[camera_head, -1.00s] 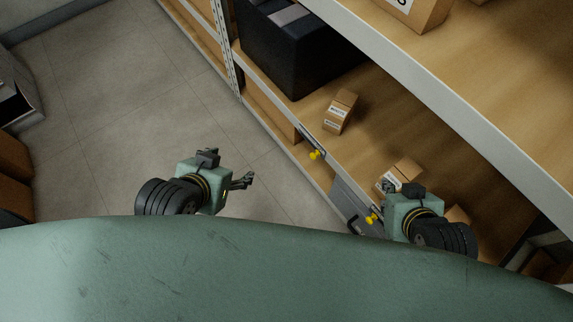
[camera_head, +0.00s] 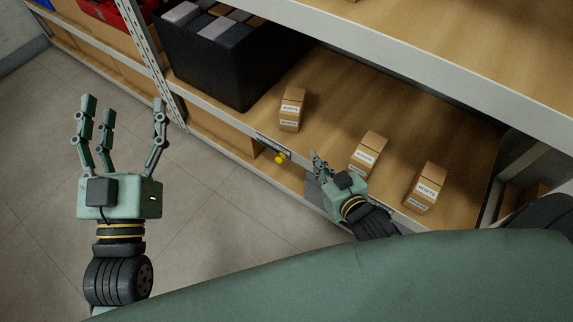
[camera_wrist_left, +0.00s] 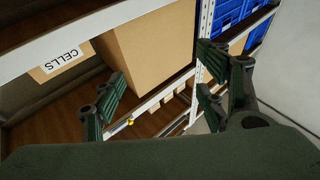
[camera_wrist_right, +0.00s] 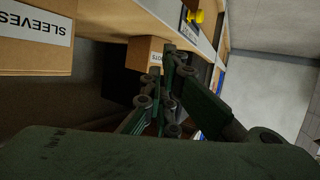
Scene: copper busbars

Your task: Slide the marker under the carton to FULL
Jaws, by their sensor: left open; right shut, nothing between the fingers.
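Three small labelled cartons stand on the shelf in the head view: left (camera_head: 291,110), middle (camera_head: 368,153) and right (camera_head: 425,188). A yellow marker (camera_head: 281,158) sits on the shelf's front edge below the left carton. In the right wrist view a yellow marker (camera_wrist_right: 196,17) shows at the top, apart from my fingers. My right gripper (camera_head: 320,165) is shut and empty, at the shelf edge just left of the middle carton. Any marker below that carton is hidden in the head view. My left gripper (camera_head: 122,110) is open and empty over the floor.
A black bin (camera_head: 210,65) with grey-topped contents stands left of the cartons. An upper shelf edge (camera_head: 400,70) overhangs at the right. A rack upright (camera_head: 155,75) stands at the left. The grey floor (camera_head: 215,195) between my grippers is clear.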

